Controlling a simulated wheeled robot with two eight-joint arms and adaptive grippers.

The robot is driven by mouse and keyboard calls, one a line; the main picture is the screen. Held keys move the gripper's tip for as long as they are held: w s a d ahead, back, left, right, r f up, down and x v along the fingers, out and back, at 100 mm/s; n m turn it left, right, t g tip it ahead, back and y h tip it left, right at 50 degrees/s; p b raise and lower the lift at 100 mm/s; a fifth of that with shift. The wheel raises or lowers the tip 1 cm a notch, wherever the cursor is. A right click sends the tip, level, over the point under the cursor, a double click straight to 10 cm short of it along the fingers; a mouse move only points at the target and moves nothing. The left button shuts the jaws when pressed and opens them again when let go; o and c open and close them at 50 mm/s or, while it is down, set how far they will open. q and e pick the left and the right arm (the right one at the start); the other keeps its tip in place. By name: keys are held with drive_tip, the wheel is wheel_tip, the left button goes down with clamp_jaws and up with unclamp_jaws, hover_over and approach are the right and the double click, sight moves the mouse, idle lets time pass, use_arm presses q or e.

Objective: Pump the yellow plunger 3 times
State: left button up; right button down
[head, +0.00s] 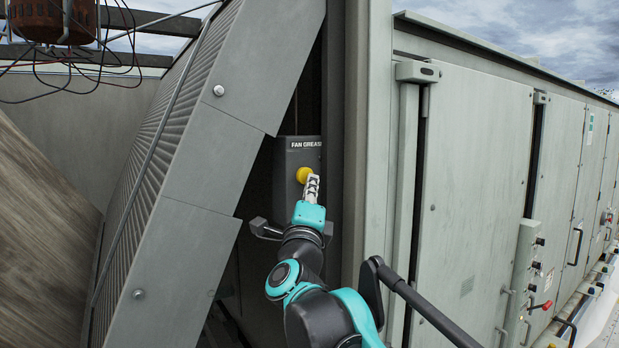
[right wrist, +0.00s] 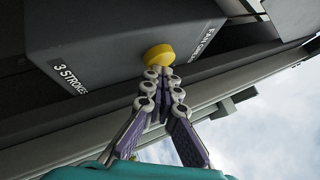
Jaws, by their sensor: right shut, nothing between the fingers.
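The yellow plunger (head: 303,174) is a round knob on the front of a dark grey box (head: 290,155) lettered "FAN GREASE". The plunger also shows in the right wrist view (right wrist: 158,54), on the box face (right wrist: 110,45) with "3 STROKES" beside it. My right gripper (head: 312,182) is shut and empty. Its fingertips are right at the plunger, and in the right wrist view the tips (right wrist: 163,72) meet the knob's lower edge. Whether they touch it or stop just short, I cannot tell. My left gripper is not in view.
The box sits in a narrow gap between a slanted grey panel (head: 200,195) and a grey cabinet post (head: 376,130). A dark handle (head: 264,229) sticks out below the box. Cabinet doors (head: 475,190) with handles line the right side.

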drive_tip(key=shift+w+a, duration=0.2)
drive_tip(key=shift+w, duration=0.05)
drive_tip(key=shift+f, duration=0.1)
idle(0.6)
drive_tip(key=s+d, duration=0.3)
drive_tip(key=s, duration=0.2)
drive_tip(key=shift+d, duration=0.25)
drive_tip(key=shift+w+a, duration=0.1)
